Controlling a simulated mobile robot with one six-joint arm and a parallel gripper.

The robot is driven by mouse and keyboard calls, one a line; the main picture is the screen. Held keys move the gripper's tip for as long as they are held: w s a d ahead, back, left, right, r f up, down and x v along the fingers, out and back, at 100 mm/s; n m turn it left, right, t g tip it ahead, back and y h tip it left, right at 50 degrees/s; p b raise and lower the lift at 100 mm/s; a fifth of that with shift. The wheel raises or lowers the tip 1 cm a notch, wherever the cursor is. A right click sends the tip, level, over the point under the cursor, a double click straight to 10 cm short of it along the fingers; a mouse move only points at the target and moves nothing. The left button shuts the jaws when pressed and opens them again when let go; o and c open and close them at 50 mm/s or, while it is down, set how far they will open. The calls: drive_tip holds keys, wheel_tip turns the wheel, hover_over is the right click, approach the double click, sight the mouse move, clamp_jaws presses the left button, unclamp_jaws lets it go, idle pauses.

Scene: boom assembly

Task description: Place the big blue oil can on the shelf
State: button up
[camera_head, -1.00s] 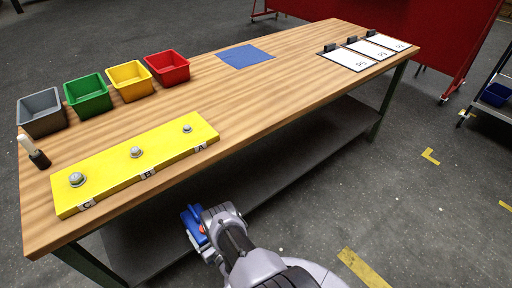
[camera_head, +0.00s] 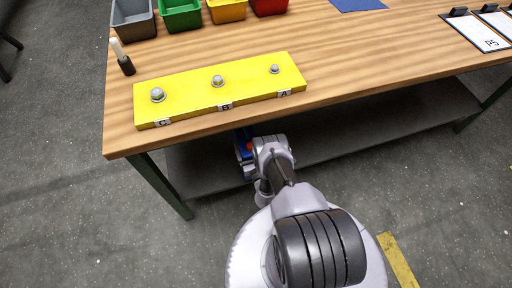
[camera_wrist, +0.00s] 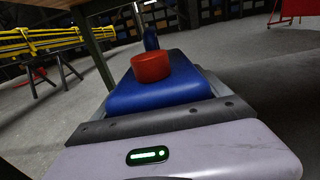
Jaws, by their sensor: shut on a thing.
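The blue oil can (camera_wrist: 165,92) with a red cap (camera_wrist: 151,67) fills the middle of the wrist view. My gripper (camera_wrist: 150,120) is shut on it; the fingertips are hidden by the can. In the head view only a small blue part of the can (camera_head: 240,150) shows, beside my gripper (camera_head: 247,158), at the table's front edge. The grey lower shelf (camera_head: 350,125) runs under the wooden table. The can is near the shelf's left part, partly hidden by the tabletop and my arm. I cannot tell if it touches the shelf.
The wooden tabletop (camera_head: 400,60) overhangs the shelf and carries a yellow plate (camera_head: 245,90) with bolts. A table leg (camera_head: 165,187) stands left of my gripper. The visible shelf to the right is clear. Yellow floor tape (camera_head: 398,262) lies at the lower right.

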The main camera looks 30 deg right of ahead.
drive_tip(key=w+d+f+b, duration=0.1)
drive_tip(key=w+f+b, duration=0.3)
drive_tip(key=w, duration=0.7)
drive_tip(key=b, duration=0.2)
drive_tip(key=shift+w+d+f+b, duration=0.2)
drive_tip(key=shift+w+b, duration=0.1)
drive_tip(key=shift+w, duration=0.1)
drive_tip(key=o, duration=1.9)
drive_tip(key=shift+s+f, duration=0.1)
drive_tip(key=shift+s, duration=0.1)
drive_tip(key=p+v, duration=0.2)
drive_tip(key=v, duration=1)
